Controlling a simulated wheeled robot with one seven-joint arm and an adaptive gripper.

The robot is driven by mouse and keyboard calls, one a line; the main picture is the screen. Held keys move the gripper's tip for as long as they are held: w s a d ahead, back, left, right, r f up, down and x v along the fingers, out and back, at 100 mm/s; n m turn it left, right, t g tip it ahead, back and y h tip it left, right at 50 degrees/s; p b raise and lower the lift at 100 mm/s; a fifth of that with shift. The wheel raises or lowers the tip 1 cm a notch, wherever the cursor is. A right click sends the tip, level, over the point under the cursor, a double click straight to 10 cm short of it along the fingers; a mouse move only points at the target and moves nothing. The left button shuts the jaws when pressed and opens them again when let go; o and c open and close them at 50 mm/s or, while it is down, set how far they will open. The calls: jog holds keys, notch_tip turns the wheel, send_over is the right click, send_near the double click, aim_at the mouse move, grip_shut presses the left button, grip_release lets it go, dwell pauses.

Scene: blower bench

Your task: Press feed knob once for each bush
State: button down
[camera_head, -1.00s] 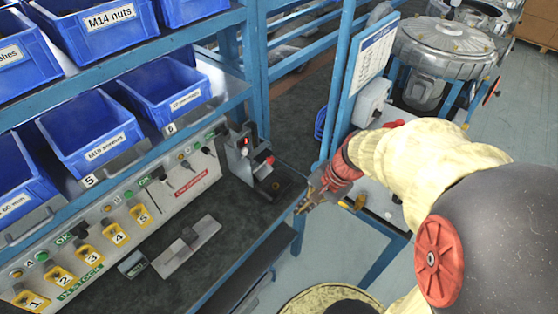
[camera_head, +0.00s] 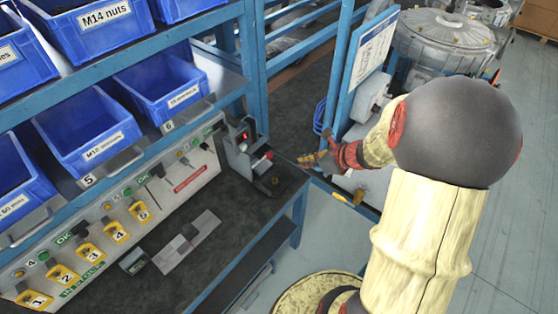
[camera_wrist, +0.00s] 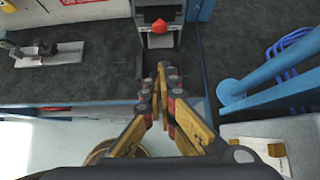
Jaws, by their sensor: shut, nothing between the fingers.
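A small grey machine (camera_head: 240,150) stands at the right end of the bench, with a red knob (camera_head: 267,157) on its front and a dark base with a small round spot. In the wrist view the red knob (camera_wrist: 159,27) is straight ahead, beyond my fingertips and apart from them. My gripper (camera_head: 303,160) is to the right of the machine in the head view, over the bench's right edge. In the wrist view my gripper (camera_wrist: 163,70) has its fingers together, with nothing between them. I cannot make out any bush clearly.
A grey fixture (camera_head: 187,241) lies on the dark bench top. Numbered yellow chutes (camera_head: 89,252) line the panel behind it. Blue bins (camera_head: 88,130) sit on shelves above. A blue post with a white sheet (camera_head: 371,48) stands right of the bench, near my arm.

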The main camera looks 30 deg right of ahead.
jog(key=w+r+b+x, duration=0.2)
jog(key=b+x, duration=0.2)
jog(key=x, duration=0.8)
jog(key=shift+w+a+f, duration=0.25)
jog(key=shift+a, duration=0.25)
